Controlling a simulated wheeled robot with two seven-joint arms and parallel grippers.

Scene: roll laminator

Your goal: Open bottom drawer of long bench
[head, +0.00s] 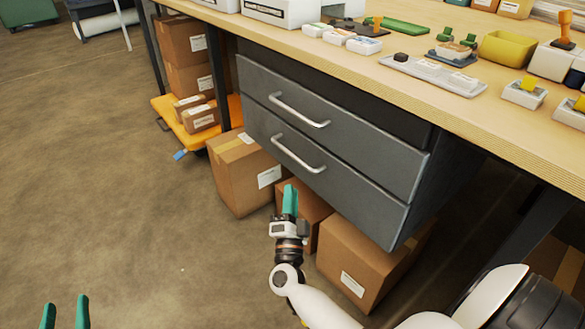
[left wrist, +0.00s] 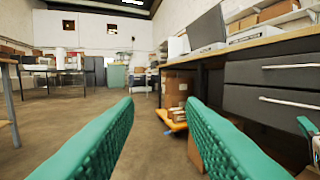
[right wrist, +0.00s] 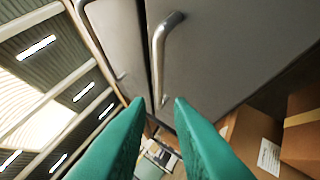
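The long bench (head: 405,101) has two grey drawers under its top, both seemingly shut. The bottom drawer (head: 345,188) has a silver bar handle (head: 297,153); the top drawer has a matching handle (head: 299,110). My right gripper (head: 290,188) is just below and in front of the bottom handle, apart from it. In the right wrist view, a gap shows between its teal fingertips (right wrist: 158,103), with a bar handle (right wrist: 158,50) beyond them, seemingly the bottom one. My left gripper (head: 65,298) is open and empty, far from the drawers; its spread fingers show in the left wrist view (left wrist: 160,102).
Cardboard boxes stand under the drawers (head: 352,258) and to their left (head: 238,175), close to my right arm. An orange cart (head: 190,131) with boxes is further left. Trays and small items cover the benchtop. The floor at left is clear.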

